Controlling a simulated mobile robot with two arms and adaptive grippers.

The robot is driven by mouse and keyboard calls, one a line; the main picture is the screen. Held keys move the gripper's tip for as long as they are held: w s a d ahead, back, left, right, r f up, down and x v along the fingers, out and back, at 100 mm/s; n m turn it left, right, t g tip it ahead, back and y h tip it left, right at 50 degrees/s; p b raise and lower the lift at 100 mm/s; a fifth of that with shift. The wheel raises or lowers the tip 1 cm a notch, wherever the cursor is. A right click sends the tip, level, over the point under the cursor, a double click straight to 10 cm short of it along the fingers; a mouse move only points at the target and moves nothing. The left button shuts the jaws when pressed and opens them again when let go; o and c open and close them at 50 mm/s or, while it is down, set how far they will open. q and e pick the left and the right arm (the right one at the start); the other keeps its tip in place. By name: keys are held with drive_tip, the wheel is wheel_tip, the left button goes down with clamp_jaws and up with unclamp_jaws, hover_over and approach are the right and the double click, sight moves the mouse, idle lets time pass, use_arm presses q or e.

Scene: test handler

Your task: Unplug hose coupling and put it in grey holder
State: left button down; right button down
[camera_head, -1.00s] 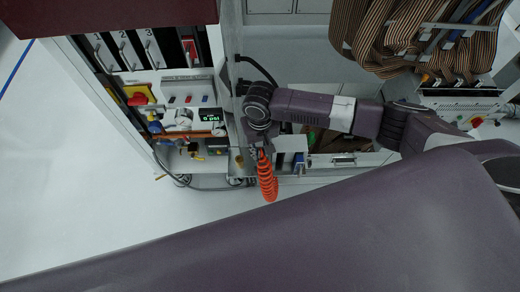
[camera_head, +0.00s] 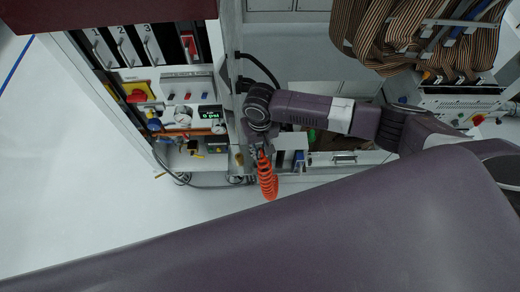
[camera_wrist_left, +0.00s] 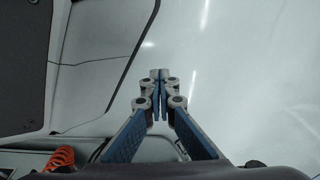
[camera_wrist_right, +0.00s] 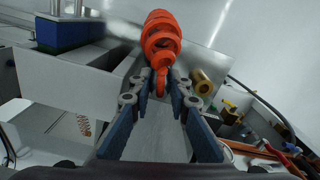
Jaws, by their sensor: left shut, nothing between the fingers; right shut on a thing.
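The orange coiled hose (camera_head: 267,176) hangs below my right gripper (camera_head: 259,146) in the head view. In the right wrist view, the right gripper (camera_wrist_right: 163,88) is shut at the near end of the orange hose (camera_wrist_right: 161,42). The fingers largely hide the coupling, so its detail cannot be made out. A grey box-like holder (camera_wrist_right: 72,82) is left of the fingertips, and a brass fitting (camera_wrist_right: 202,82) is just right of them, apart from the hose. My left gripper (camera_wrist_left: 158,76) is shut and empty over pale floor. Orange coils (camera_wrist_left: 60,159) show at lower left there.
The test panel with a pressure display (camera_head: 211,113) and a red-yellow switch (camera_head: 138,93) stands left of my right arm. Striped ribbon cables (camera_head: 390,35) hang at upper right. A black cable (camera_head: 262,69) loops above the wrist. Open floor (camera_head: 70,190) lies at left.

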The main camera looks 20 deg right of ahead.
sight(259, 149)
drive_tip(key=shift+f, duration=0.3)
drive_tip(key=c, duration=1.7)
unclamp_jaws()
drive_tip(key=shift+c, duration=0.2)
use_arm(q)
drive_tip(key=shift+w+d+r, duration=0.25)
drive_tip(key=shift+w+d, duration=0.1)
drive_tip(key=shift+w, duration=0.1)
use_arm(e)
wheel_tip(259, 149, up, 12)
drive_tip(key=shift+a+r, duration=0.1)
drive_tip(key=shift+a, duration=0.05)
